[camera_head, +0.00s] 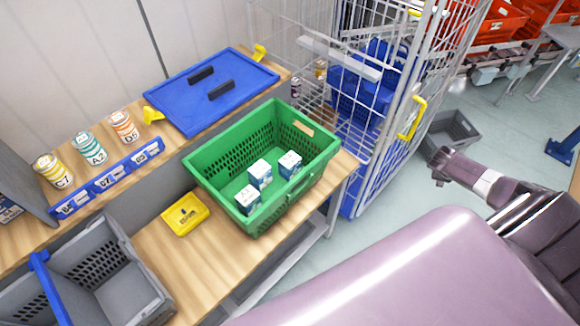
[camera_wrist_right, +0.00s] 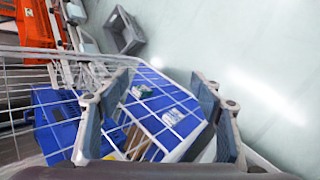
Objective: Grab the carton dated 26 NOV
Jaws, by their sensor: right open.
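Three small blue-and-white cartons stand in a green crate (camera_head: 225,160) on the wooden bench in the head view: a left one (camera_head: 248,198), a middle one (camera_head: 260,173) and a right one (camera_head: 290,164). Their dates are too small to read. My right gripper (camera_wrist_right: 160,112) shows in its wrist view with its two fingers wide apart and nothing between them. It is away from the crate, with wire mesh and blue surfaces beyond the fingers. My right arm comes in at the right of the head view. My left gripper is not in view.
A wire cage trolley (camera_head: 340,125) with blue crates stands right behind the green crate. A grey crate (camera_head: 452,130) lies on the floor.

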